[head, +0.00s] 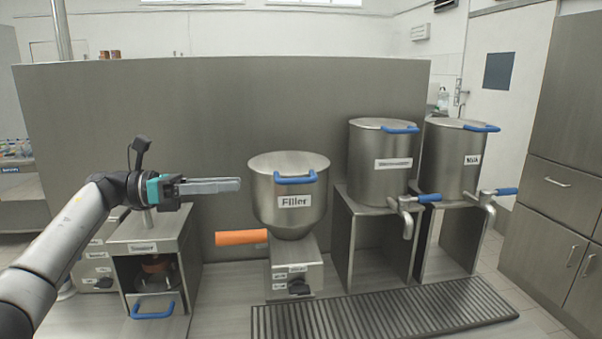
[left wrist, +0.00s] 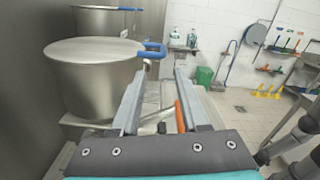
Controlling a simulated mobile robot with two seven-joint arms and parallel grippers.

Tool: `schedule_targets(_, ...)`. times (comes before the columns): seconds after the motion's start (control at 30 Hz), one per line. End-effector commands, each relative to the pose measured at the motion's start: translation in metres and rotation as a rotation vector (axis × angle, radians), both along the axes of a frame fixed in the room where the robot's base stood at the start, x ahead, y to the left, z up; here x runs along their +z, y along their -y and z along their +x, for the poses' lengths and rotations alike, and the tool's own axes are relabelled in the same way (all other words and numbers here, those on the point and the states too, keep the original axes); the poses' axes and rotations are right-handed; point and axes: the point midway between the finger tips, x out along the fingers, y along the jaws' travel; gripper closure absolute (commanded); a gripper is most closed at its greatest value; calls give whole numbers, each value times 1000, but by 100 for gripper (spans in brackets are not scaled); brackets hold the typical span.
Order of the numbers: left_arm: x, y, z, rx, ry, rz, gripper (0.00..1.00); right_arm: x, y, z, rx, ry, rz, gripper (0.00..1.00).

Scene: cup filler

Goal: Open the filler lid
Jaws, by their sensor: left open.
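The filler (head: 290,213) is a steel pot with a "Filler" label, standing on a metal base. Its flat round lid (head: 288,162) lies shut on top, with a blue handle (head: 295,178) on the front edge. The lid also shows in the left wrist view (left wrist: 92,50), with its blue handle (left wrist: 154,50) at the right edge. My left gripper (head: 238,185) is open and empty, left of the filler at about rim height, pointing right. In the left wrist view its fingers (left wrist: 159,74) are spread apart near the blue handle, apparently not touching it. My right gripper is not in view.
An orange handle (head: 241,237) sticks out left of the filler base. Two steel pots, one labelled "Milk" (head: 455,165) and another (head: 380,168), stand on tall stands to the right. A slotted grate (head: 385,312) lies in front. A smaller machine (head: 148,247) stands left, under my left arm.

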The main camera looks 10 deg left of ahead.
Motion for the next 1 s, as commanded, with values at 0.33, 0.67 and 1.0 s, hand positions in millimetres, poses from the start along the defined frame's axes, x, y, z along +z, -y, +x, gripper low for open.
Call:
schedule_targets(0.33,2,50,20,-6,0,-2,55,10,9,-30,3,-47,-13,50)
schedule_targets(0.67,2,113,46,-5,0,-2,55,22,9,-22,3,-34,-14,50)
schedule_targets(1.0,0,140,58,-1,0,-1,55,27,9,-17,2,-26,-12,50)
